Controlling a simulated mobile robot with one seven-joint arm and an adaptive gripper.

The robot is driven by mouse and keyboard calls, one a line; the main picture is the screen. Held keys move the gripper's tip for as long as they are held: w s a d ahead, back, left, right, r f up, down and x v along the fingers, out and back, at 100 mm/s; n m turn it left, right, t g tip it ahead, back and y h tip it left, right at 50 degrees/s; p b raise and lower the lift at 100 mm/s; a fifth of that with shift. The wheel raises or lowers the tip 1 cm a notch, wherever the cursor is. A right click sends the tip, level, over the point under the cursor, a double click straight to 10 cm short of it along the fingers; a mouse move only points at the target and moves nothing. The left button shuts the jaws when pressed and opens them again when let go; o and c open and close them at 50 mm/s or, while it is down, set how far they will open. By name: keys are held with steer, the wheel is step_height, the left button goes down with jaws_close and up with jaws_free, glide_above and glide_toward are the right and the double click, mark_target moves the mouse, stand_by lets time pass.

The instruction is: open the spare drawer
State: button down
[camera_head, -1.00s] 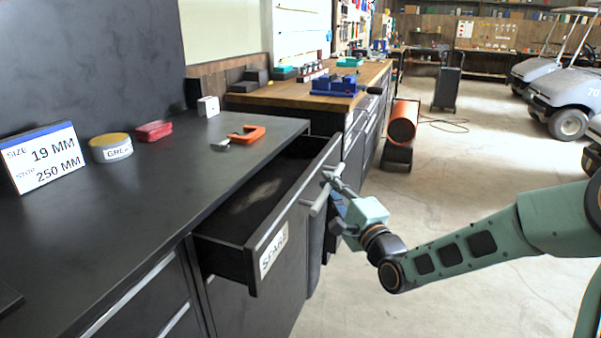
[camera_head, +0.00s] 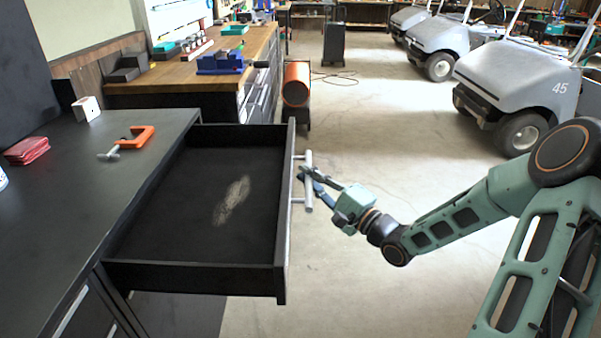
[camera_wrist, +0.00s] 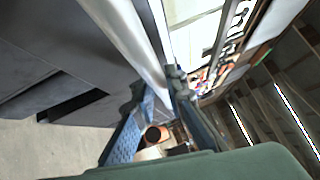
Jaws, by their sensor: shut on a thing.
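The spare drawer (camera_head: 272,276) stands pulled far out of the black bench in the head view. Its inside is bare apart from a pale scuffed patch on the floor. The label on its front is turned out of sight now. A grey bar handle (camera_head: 309,182) sits on the drawer's front. My gripper (camera_head: 306,176) is shut on the handle from the right side. In the wrist view, my fingers (camera_wrist: 155,98) close around the pale handle bar (camera_wrist: 135,45).
On the black bench top (camera_head: 70,190) lie an orange clamp (camera_head: 132,142), a red item (camera_head: 27,151) and a white block (camera_head: 86,108). An orange cylinder (camera_head: 297,84) stands beyond the drawer. Golf carts (camera_head: 515,85) are at the back right. Floor right of the drawer is clear.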

steer(key=c, duration=1.9)
jaws_free()
steer(key=shift+c, duration=0.2)
steer(key=v, duration=1.2)
